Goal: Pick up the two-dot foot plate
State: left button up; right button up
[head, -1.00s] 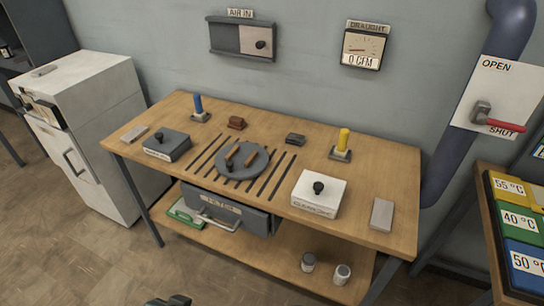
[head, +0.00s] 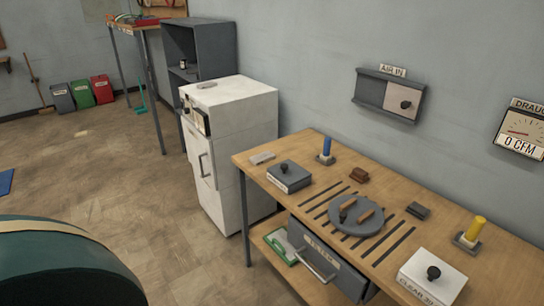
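I cannot make out a foot plate with two dots in the head view. A small flat grey block (head: 262,157) lies at the near left end of the wooden bench. Another small flat grey piece (head: 207,84) lies on top of the white cabinet. Both are too small to show any dots. Neither of my grippers is in view.
The wooden bench (head: 300,148) carries a round grey plate (head: 347,225), a grey box with a knob (head: 289,179), blue (head: 326,147) and yellow (head: 475,228) posts. The white cabinet (head: 250,114) stands left of it. A large teal rounded shape fills the lower left. Floor between is clear.

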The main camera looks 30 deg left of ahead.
aim_at(257, 159)
jog(key=i+j+z, duration=0.1)
jog(key=j+z, duration=0.25)
jog(key=j, duration=0.95)
jog(key=j+z, duration=0.35)
jog(key=j, duration=0.9)
